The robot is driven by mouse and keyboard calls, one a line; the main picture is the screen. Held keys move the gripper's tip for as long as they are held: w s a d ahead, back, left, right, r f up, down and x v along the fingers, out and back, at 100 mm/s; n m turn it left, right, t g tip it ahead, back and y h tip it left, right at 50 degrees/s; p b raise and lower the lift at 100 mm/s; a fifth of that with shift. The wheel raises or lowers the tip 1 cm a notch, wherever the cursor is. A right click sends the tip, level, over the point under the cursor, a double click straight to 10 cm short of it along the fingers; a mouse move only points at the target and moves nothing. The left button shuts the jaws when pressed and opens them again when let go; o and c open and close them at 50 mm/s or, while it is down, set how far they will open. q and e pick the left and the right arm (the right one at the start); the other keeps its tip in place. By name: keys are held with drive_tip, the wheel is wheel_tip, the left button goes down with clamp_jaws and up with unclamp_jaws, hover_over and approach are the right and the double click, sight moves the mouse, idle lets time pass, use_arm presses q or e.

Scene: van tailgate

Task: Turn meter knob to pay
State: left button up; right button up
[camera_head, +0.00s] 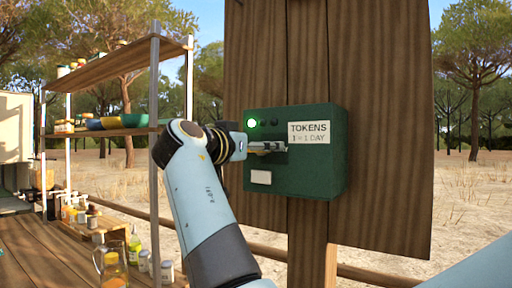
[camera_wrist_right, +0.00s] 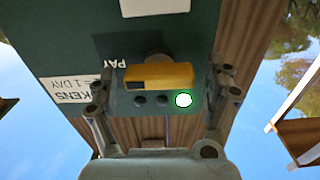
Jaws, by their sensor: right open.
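A green meter box (camera_head: 325,165) with a "TOKENS 1 = 1 DAY" label hangs on a wooden plank panel. One of its three lamps glows green; the others are dark. My right gripper (camera_head: 268,147) is at the box's front, left of the label, and hides the knob in the head view. In the right wrist view, which shows the box upside down, the yellow knob (camera_wrist_right: 160,75) lies crosswise by the word "PAY". My right gripper (camera_wrist_right: 161,84) is open, a finger on each side of the knob, with gaps visible. My left gripper is not in view.
A pale plate (camera_head: 261,177) sits low on the box's front. Left of my arm stands a shelf rack (camera_head: 110,135) with bowls and jars. A glass jug (camera_head: 112,266) stands on the wooden deck below. Open dry ground lies behind.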

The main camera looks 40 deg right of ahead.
wheel_tip(320, 180, up, 10)
drive_tip(key=shift+f, duration=0.1)
idle(0.4)
idle(0.5)
